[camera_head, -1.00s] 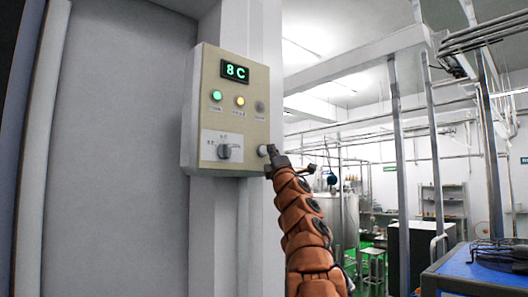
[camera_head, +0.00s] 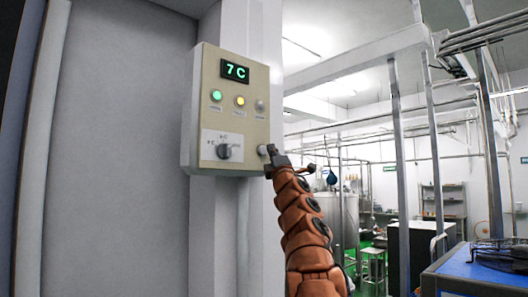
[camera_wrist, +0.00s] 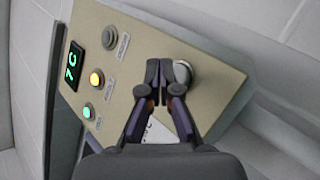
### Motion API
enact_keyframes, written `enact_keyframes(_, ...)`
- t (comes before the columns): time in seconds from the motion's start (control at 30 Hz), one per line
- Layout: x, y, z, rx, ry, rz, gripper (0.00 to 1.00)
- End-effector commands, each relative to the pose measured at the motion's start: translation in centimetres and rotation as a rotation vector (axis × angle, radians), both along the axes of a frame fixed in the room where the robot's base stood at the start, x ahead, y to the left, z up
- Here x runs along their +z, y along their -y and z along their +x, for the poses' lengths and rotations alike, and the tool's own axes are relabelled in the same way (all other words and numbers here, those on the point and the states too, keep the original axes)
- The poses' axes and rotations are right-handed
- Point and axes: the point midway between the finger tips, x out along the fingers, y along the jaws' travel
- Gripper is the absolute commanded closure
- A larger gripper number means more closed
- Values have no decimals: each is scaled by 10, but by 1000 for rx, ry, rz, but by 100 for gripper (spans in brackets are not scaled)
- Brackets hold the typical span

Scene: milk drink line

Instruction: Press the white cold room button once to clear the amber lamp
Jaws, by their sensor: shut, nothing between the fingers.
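The beige control box (camera_head: 232,115) is on the wall post. Its amber lamp (camera_head: 240,101) is lit, and it also glows in the wrist view (camera_wrist: 97,78). The white button (camera_head: 262,150) is at the box's lower right. My gripper (camera_head: 270,150) is shut and empty, its tips at the button. In the wrist view the fingertips (camera_wrist: 163,66) lie over the panel beside the round white button (camera_wrist: 184,73), partly covering its edge. I cannot tell whether they touch it or whether it is pressed in.
The display (camera_head: 235,71) reads 7 C. The green lamp (camera_head: 216,95) is lit and the grey lamp (camera_head: 260,106) looks unlit. A rotary knob (camera_head: 224,151) sits left of the button. A blue-topped table (camera_head: 452,275) stands at the lower right, well away from the box.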

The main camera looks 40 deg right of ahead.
Motion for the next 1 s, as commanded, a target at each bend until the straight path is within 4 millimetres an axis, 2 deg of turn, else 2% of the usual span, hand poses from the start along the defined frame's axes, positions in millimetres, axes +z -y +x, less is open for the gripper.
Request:
enact_keyframes(0.3, 1, -1, 8, 1, 0, 0, 100)
enact_keyframes(1.0, 1, 0, 11, 1, 0, 0, 100)
